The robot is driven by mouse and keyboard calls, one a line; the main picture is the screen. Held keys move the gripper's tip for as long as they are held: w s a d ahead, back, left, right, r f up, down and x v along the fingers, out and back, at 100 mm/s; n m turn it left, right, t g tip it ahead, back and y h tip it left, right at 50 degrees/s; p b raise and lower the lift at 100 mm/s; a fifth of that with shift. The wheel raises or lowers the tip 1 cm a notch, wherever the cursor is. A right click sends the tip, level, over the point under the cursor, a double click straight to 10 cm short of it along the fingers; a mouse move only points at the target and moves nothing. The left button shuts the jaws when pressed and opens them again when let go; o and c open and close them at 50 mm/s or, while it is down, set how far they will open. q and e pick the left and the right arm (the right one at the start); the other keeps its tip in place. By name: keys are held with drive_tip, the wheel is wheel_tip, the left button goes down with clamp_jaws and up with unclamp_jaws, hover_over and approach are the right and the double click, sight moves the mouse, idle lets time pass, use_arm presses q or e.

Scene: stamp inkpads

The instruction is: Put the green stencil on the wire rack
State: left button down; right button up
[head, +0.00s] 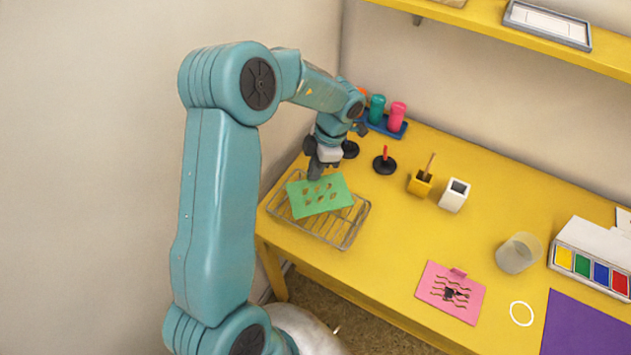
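The green stencil (320,195) is a flat sheet with several small cut-outs. It is over the wire rack (343,239) at the table's left end and covers the rack's back part. It sits askew to the rack, and I cannot tell whether it rests on the wires or hangs just above them. My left gripper (316,172) reaches down to the stencil's back edge. Its fingers look shut on that edge, and they hide the part between them. My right gripper is not in view.
Behind the rack are a blue holder (384,126) with bottles and a black-based stamp (385,164). Yellow (420,184) and white (454,195) holders stand right of it. A pink stencil (451,292) lies at the front. The table between is clear.

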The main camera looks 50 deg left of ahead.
use_arm(q)
wheel_tip(320, 180, down, 5)
idle(0.3)
drive_tip(key=c, duration=1.4)
unclamp_jaws()
drive_tip(key=shift+f, duration=0.1)
drive_tip(key=shift+o, duration=0.2)
drive_tip(key=v, duration=1.2)
drive_tip(key=shift+p, duration=0.3)
